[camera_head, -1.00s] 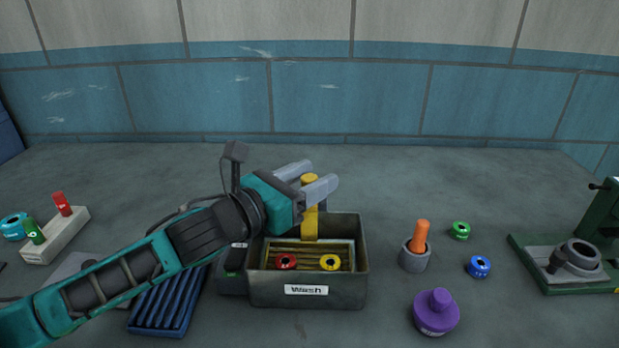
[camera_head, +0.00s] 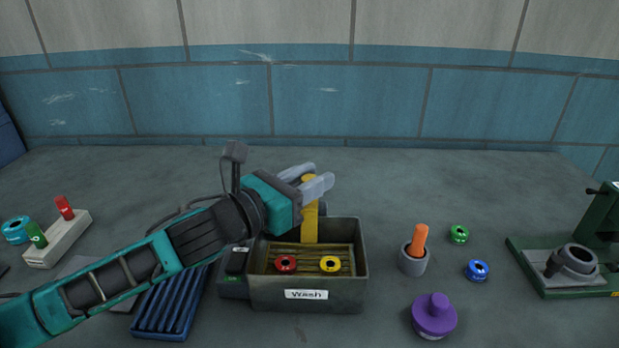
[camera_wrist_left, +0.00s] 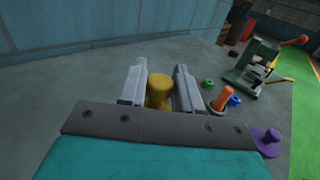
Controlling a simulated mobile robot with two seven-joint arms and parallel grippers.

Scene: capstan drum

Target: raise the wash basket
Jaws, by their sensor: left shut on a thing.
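The wash basket (camera_head: 310,226) has a yellow upright handle and a slatted yellowish floor. It sits inside the grey metal tank labelled Wash (camera_head: 340,297). A red ring (camera_head: 286,263) and a yellow ring (camera_head: 330,263) lie on the basket floor. My left gripper (camera_head: 312,184) is shut on the top of the yellow handle, above the tank's back part. In the left wrist view the handle's yellow knob (camera_wrist_left: 159,90) sits between the two grey fingers. My right gripper is not in view.
A blue ribbed rack (camera_head: 170,305) lies left of the tank. A grey cup with an orange tool (camera_head: 420,240), a purple lidded pot (camera_head: 434,315), a green ring (camera_head: 459,234) and a blue ring (camera_head: 477,270) stand right. A green press (camera_head: 600,240) is at far right.

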